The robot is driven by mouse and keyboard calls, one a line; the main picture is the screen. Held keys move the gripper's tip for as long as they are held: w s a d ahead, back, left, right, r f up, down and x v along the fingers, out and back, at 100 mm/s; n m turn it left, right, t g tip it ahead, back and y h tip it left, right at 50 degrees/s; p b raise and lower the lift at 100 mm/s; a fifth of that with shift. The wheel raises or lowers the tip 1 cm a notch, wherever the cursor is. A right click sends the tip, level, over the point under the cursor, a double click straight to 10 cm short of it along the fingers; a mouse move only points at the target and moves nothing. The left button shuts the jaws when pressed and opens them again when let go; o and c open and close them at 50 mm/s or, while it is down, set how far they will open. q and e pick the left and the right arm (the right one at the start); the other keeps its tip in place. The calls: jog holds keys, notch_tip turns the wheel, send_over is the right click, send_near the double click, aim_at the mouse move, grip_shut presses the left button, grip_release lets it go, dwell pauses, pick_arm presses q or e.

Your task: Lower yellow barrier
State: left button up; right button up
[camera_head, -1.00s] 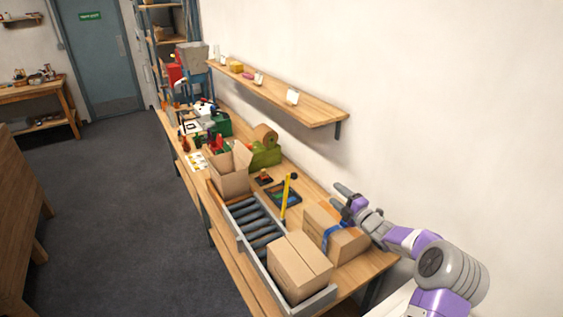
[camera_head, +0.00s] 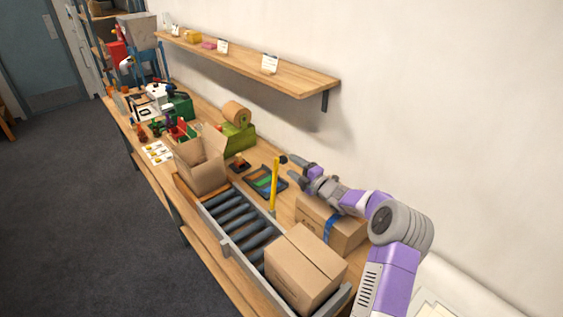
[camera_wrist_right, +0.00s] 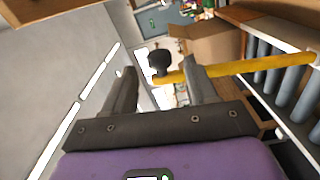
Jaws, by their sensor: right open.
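My right gripper (camera_head: 293,170) is open and empty, close to the right of the bar's upper part. In the right wrist view the yellow bar (camera_wrist_right: 255,66) runs in from the right, and its black knob (camera_wrist_right: 160,63) shows in the gap between the fingers of my right gripper (camera_wrist_right: 162,82). I cannot tell whether a finger touches the bar. My left gripper is not in view.
A closed carton (camera_head: 304,268) sits at the conveyor's near end, and an open carton (camera_head: 201,163) at its far end. A taped box (camera_head: 331,224) lies below my right forearm. A wall shelf (camera_head: 250,66) runs above the bench. A dark tray (camera_head: 264,180) lies behind the bar.

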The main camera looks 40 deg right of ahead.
aim_at(286, 161)
jog(key=shift+w+a, duration=0.15)
jog(key=shift+w, duration=1.3)
jog(key=shift+w+a, duration=0.15)
jog(key=shift+w, duration=1.3)
grip_shut()
